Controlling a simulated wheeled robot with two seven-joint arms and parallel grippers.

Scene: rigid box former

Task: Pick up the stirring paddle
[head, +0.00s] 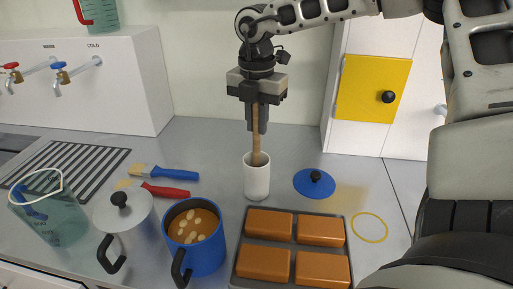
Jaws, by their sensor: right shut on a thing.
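The stirring paddle (255,140) is a brown wooden stick standing upright. Its lower end is inside a white cylindrical holder (257,182) and hidden by the holder's wall. My right gripper (257,118) points straight down above the holder and is shut on the upper part of the paddle. The arm reaches in from the upper right. My left gripper does not show.
A blue pot (208,258) and a lidded grey pot (138,225) stand left of the holder. A tray (240,262) of brown blocks lies in front. A blue lid (325,190) lies to the right. Brushes (165,173) lie to the left.

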